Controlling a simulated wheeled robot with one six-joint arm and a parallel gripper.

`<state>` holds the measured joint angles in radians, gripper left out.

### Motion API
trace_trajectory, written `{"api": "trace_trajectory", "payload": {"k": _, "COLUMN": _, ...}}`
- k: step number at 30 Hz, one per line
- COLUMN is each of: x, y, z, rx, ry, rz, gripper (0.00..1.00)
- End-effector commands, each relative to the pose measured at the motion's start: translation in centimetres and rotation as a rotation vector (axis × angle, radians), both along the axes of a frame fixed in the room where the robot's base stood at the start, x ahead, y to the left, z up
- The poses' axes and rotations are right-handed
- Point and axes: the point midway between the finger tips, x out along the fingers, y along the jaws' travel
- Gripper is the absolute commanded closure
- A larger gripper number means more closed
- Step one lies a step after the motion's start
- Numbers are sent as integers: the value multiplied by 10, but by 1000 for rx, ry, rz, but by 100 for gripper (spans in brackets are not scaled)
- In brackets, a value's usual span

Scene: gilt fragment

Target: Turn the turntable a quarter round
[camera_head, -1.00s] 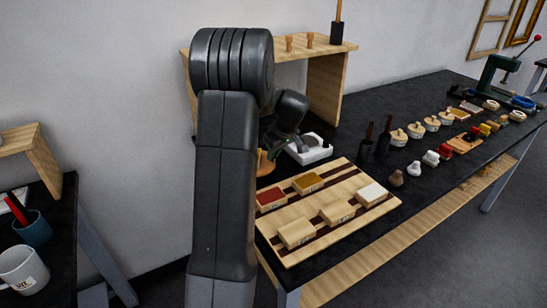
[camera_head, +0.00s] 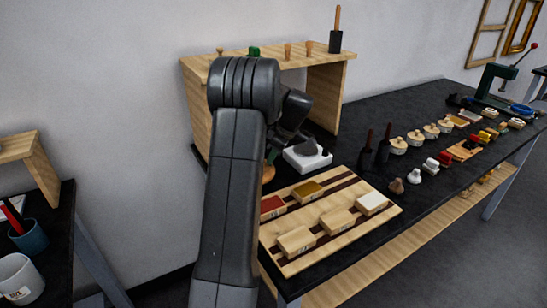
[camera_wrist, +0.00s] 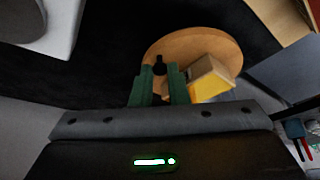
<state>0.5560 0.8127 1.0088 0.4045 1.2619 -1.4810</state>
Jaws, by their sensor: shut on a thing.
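The turntable (camera_wrist: 215,42) is a round wooden disc at the top middle of the wrist view. A yellow and tan block (camera_wrist: 210,80) sits at its near right edge. A dark upright peg (camera_wrist: 158,63) stands at the disc's left edge. My gripper (camera_wrist: 160,74) has its green fingers closed around this peg. Whether the peg is fixed to the disc cannot be told.
A white box (camera_head: 306,158) stands just right of the turntable. A wooden shelf (camera_head: 325,95) rises behind. A striped board (camera_head: 310,223) with several blocks lies in front. Dark bottles (camera_head: 366,158) and many small items fill the bench to the right.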

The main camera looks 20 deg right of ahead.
Motion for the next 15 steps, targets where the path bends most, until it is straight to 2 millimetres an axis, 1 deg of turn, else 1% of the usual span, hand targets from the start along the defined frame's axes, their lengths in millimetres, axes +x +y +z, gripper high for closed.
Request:
{"api": "trace_trajectory", "payload": {"k": 6, "x": 5, "y": 0, "z": 1, "rx": -1, "ry": -1, "rz": 66, "gripper": 100}}
{"api": "trace_trajectory", "payload": {"k": 15, "x": 7, "y": 0, "z": 0, "rx": -1, "ry": -1, "rz": 107, "gripper": 100}}
